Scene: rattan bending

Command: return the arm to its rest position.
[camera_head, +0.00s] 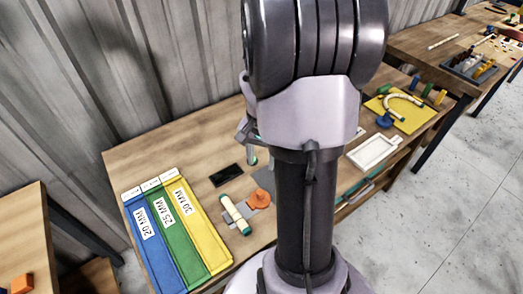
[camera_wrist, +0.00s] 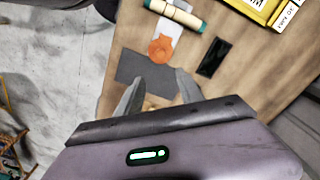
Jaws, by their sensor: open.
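My gripper shows in the wrist view (camera_wrist: 156,92) with its two fingers apart and nothing between them. It points down over the wooden table (camera_head: 130,165), above the edge of a dark grey pad (camera_wrist: 138,68). In the head view my arm stands upright in the middle and hides most of the gripper; only a part shows at its left. A cream rattan piece with green ends (camera_head: 236,215) lies on the table, apart from the gripper. It also shows at the top of the wrist view (camera_wrist: 176,14).
An orange round part (camera_head: 260,200) and a black flat rectangle (camera_head: 226,176) lie near the rattan. Blue, green and yellow labelled trays (camera_head: 174,232) are at left. A white tray (camera_head: 373,151) and a yellow board with a bent piece (camera_head: 408,119) are at right. A corrugated wall is behind.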

